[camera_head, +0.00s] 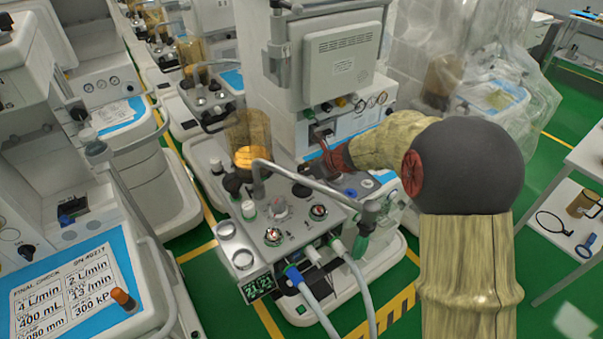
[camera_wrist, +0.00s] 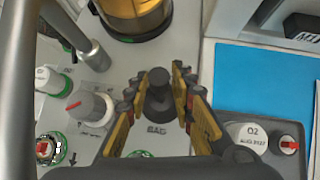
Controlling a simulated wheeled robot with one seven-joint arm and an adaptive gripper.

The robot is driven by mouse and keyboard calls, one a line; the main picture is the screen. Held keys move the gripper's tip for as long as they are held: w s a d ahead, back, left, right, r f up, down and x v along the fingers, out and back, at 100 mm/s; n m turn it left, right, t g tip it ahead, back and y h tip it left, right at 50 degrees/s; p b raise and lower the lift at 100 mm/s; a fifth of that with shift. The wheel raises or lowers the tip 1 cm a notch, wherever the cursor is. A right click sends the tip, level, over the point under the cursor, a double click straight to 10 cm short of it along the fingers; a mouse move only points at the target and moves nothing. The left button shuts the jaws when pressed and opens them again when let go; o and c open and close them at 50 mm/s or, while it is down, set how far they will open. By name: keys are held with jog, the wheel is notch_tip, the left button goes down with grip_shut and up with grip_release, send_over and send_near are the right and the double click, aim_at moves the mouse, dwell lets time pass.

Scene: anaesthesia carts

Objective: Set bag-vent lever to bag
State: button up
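The bag-vent lever (camera_wrist: 158,96) is a black knob with a rounded top in the wrist view. My gripper (camera_wrist: 159,72) is around the lever, with one yellow-and-black finger on each side. The fingers look parted, with narrow gaps to the knob; contact is not clear. In the head view my gripper (camera_head: 328,154) reaches over the back of the anaesthesia machine's control panel (camera_head: 312,232). I cannot make out the lever in the head view.
An amber canister (camera_head: 250,148) stands left of my gripper. A grey tube (camera_head: 310,180) arches over the panel. In the wrist view a grey knob with a red mark (camera_wrist: 90,107) is at left and an O2 cylinder-shaped cap (camera_wrist: 247,137) at right.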

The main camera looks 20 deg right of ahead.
jog(key=shift+o, duration=1)
jog(key=shift+s+d+r, duration=0.2)
jog(key=shift+s+r, duration=0.1)
jog(key=shift+r, duration=0.15)
jog(key=v, duration=1)
jog(key=shift+s+r, duration=0.25)
jog(key=shift+s, duration=0.05)
jog(key=shift+d, duration=0.1)
